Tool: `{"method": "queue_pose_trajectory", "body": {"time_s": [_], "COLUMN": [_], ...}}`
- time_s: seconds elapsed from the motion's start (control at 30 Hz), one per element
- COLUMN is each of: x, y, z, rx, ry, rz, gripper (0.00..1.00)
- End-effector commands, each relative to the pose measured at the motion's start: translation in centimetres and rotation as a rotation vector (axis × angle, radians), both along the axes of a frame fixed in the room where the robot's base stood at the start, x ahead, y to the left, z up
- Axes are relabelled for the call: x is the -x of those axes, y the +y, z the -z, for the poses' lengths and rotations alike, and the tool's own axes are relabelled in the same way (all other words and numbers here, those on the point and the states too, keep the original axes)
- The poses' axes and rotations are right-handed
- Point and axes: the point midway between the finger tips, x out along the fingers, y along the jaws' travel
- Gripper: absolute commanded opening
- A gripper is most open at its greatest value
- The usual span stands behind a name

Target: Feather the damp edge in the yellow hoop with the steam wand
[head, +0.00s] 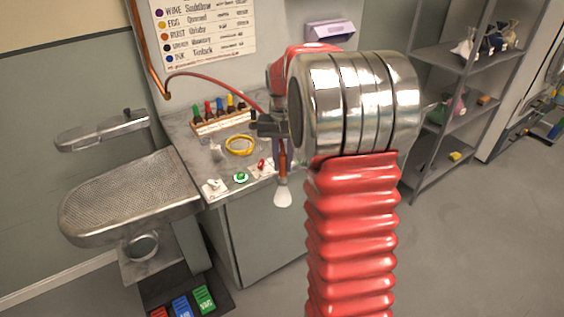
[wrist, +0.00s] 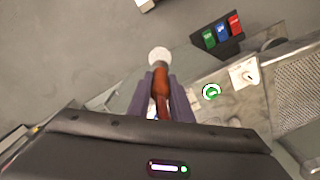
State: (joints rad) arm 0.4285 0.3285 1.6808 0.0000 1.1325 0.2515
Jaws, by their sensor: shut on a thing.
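My gripper (wrist: 160,82) is shut on the steam wand (wrist: 161,95), between two purple-grey fingers. The wand has a red-brown handle and a pale rounded head (wrist: 159,55). In the head view the wand (head: 283,168) hangs head down from my gripper (head: 281,152), in front of the counter's right part. A red hose (head: 215,78) runs from the wall pipe towards my gripper. The yellow hoop (head: 240,137) lies on the grey counter, left of my gripper and apart from the wand. I cannot make out a damp edge in it. The hoop does not show clearly in the wrist view.
A rack of coloured bottles (head: 222,123) stands behind the hoop. A green round control (head: 241,178) and a white switch (head: 214,188) sit on the counter's front. A perforated pressing board (head: 130,195) is at left; colour-marked pedals (head: 182,306) are on the floor. Shelves (head: 447,110) stand right.

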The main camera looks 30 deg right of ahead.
Motion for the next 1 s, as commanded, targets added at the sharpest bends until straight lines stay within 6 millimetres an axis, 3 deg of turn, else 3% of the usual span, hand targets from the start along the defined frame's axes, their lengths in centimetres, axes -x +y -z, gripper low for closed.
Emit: {"method": "queue_pose_trajectory", "body": {"time_s": [0.27, 0.57, 0.77, 1.0], "x": [-0.9, -2.8, -4.2, -5.1], "y": [0.0, 4.2, 8.6, 17.1], "z": [0.8, 2.9, 4.5, 7.2], "rx": [-0.001, -0.001, -0.001, -0.001], "ry": [0.001, 0.001, 0.001, 0.002], "rz": [-0.102, -0.268, -0.393, -0.581], "gripper": [0.00, 0.00, 0.00, 0.00]}}
